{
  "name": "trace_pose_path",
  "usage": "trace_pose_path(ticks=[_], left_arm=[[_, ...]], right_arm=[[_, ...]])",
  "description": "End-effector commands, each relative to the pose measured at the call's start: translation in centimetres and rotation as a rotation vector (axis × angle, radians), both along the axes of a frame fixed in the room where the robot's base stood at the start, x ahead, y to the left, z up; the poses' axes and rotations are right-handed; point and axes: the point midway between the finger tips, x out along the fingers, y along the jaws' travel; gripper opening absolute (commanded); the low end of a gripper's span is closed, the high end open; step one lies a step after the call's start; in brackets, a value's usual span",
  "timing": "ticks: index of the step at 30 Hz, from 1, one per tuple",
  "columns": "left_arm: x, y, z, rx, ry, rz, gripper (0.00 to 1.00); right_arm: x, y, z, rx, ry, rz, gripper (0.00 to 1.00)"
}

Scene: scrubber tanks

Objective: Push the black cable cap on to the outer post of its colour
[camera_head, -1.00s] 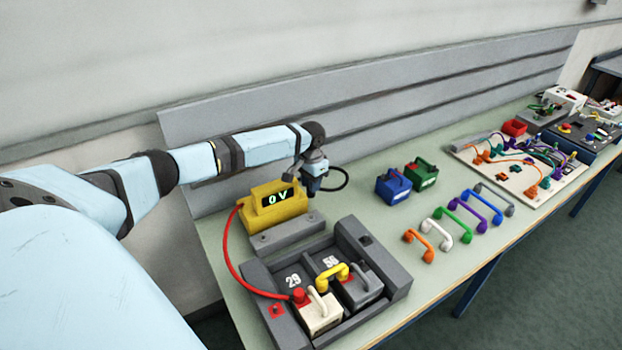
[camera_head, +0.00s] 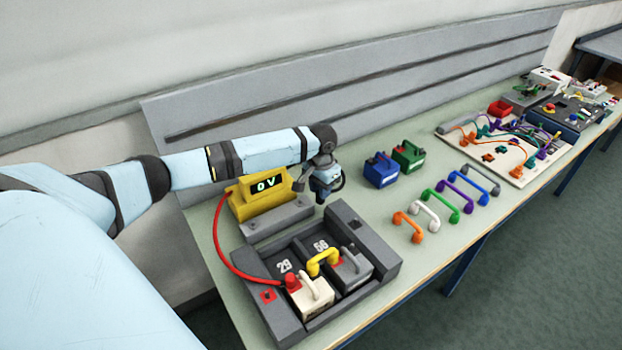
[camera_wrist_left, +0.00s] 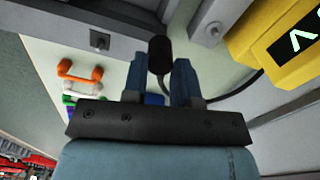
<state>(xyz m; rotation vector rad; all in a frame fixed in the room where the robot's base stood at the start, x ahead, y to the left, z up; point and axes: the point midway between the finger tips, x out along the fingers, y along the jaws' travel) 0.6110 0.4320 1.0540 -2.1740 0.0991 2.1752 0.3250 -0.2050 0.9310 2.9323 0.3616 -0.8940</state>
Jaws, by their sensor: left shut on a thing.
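My left gripper (camera_head: 320,198) is above the bench, between the yellow meter (camera_head: 247,205) and the tray's far corner. In the left wrist view my left gripper (camera_wrist_left: 160,75) is shut on the black cable cap (camera_wrist_left: 160,50), whose dark cable loops towards the meter. A red cap (camera_head: 291,281) sits on the white battery. I cannot make out the black outer post. My right gripper is not in view.
A red cable (camera_head: 218,245) curves from meter to red cap. A black square (camera_head: 354,224) marks the tray's far corner. Blue (camera_head: 381,170) and green (camera_head: 408,155) batteries stand behind. Several coloured bridges (camera_head: 440,205) lie to the right, with a wired board (camera_head: 500,150) beyond.

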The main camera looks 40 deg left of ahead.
Motion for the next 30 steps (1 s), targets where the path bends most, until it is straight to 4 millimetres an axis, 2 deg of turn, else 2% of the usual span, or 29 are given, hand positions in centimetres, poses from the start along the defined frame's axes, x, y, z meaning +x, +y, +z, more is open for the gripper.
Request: trace_pose_path(ticks=[3,24,30], left_arm=[[-0.4,-2.0,0.0,-0.001,-0.001,-0.004,0.06],[-3.0,-12.8,0.0,-0.002,-0.001,-0.003,0.06],[-3.3,-14.1,0.1,0.0,-0.001,-0.001,0.06]], right_arm=[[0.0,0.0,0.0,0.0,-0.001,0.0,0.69],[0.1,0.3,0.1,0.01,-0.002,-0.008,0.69],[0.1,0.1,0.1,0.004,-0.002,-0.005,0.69]])
